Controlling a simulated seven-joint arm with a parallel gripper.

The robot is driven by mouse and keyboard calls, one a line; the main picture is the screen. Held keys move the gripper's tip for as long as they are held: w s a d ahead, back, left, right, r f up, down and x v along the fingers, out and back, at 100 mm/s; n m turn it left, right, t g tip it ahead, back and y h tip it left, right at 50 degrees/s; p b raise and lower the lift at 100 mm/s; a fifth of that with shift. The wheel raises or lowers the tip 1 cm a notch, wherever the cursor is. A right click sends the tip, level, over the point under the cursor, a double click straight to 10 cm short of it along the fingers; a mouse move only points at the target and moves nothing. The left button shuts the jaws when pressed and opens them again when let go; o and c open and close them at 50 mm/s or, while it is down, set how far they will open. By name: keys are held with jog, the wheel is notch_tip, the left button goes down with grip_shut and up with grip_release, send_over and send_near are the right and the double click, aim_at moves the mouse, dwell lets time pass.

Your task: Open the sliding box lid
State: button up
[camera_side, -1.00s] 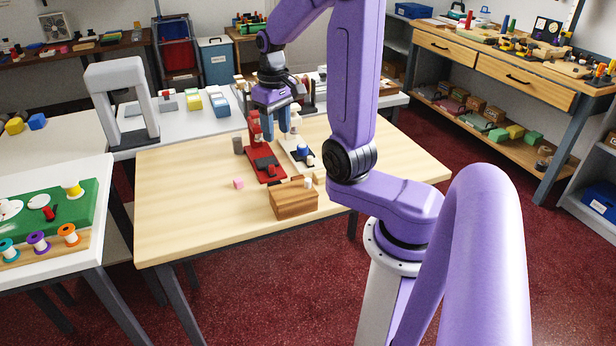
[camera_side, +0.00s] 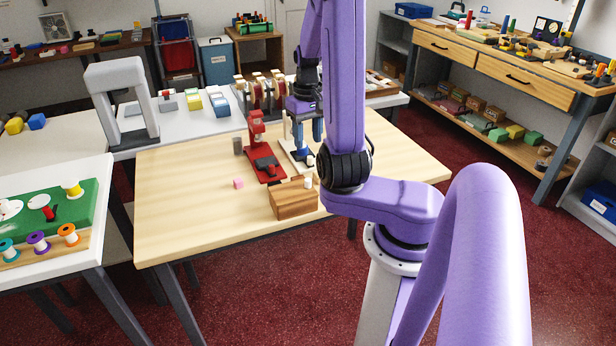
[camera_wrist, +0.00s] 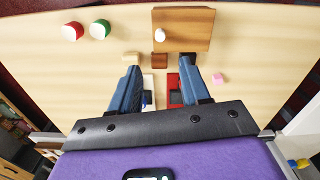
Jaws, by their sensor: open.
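The wooden box (camera_side: 293,200) stands near the front of the light wood table, partly beside my arm in the side view. Its top also shows in the wrist view (camera_wrist: 190,25), with a small white knob (camera_wrist: 159,35) on it. My gripper (camera_side: 308,138) is above the white stand, behind the box. In the wrist view my gripper (camera_wrist: 160,70) has its fingers wide apart with nothing between them, and the box lies beyond the fingertips.
A red stand (camera_side: 265,167) and a white stand (camera_side: 290,150) are behind the box. A pink cube (camera_side: 238,183) and a grey cylinder (camera_side: 238,146) are to the left. A red cup (camera_wrist: 72,31) and a green cup (camera_wrist: 99,29) show in the wrist view. The table's left side is clear.

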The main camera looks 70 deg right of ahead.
aim_at(308, 180)
notch_tip(308, 180, down, 13)
jog(key=shift+f, duration=0.1)
dwell(0.5)
